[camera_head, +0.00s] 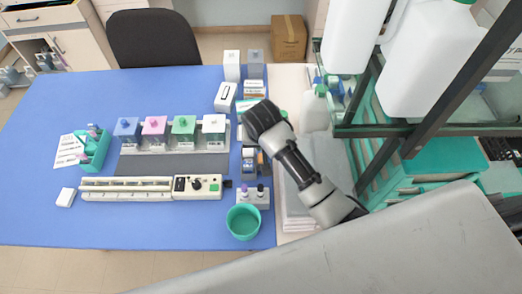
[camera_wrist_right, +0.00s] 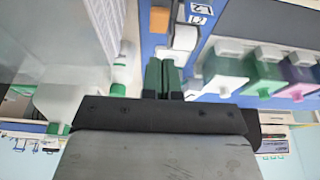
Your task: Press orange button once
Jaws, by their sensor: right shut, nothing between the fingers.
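The white control box (camera_head: 198,186) sits at the right end of the long white slide rack, on the blue table. It has a dark knob and tiny coloured marks. An orange button cannot be made out clearly at this size. My right arm reaches in from the lower right in the head view, with its dark hand over the table's right side, behind and to the right of the control box. In the wrist view my right gripper (camera_wrist_right: 162,78) has its two green fingers together, with nothing between them. My left gripper is in neither view.
Stain jars, blue (camera_head: 127,129), pink (camera_head: 155,127), green (camera_head: 183,127) and white (camera_head: 214,129), stand behind the control box. A teal cup (camera_head: 243,222) and a small white bottle holder (camera_head: 253,198) are at its right. A shelf frame (camera_head: 420,130) stands right of my arm.

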